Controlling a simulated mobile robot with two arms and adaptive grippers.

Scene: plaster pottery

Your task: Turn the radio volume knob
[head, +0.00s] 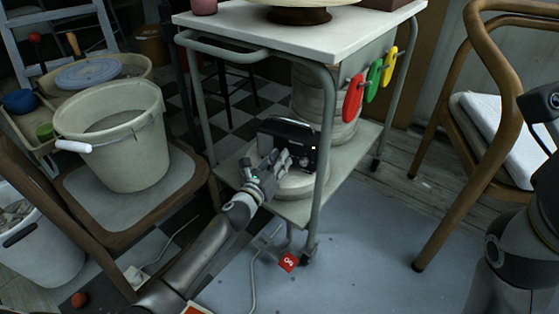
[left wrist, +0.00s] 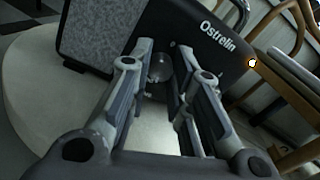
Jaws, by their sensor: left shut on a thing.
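The black radio (head: 291,141) stands on a pale round base on the lower shelf of the trolley. In the left wrist view the radio (left wrist: 210,50) shows the word "Ostrelin", a grey speaker cloth and a small glowing light. My right gripper is not in view.
The trolley's front leg (head: 323,160) stands just right of the radio, and its white top (head: 330,38) is above. A bucket (head: 125,135) stands on a chair at left. A wooden chair (head: 455,190) is at right. The blue-grey floor in front is mostly clear.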

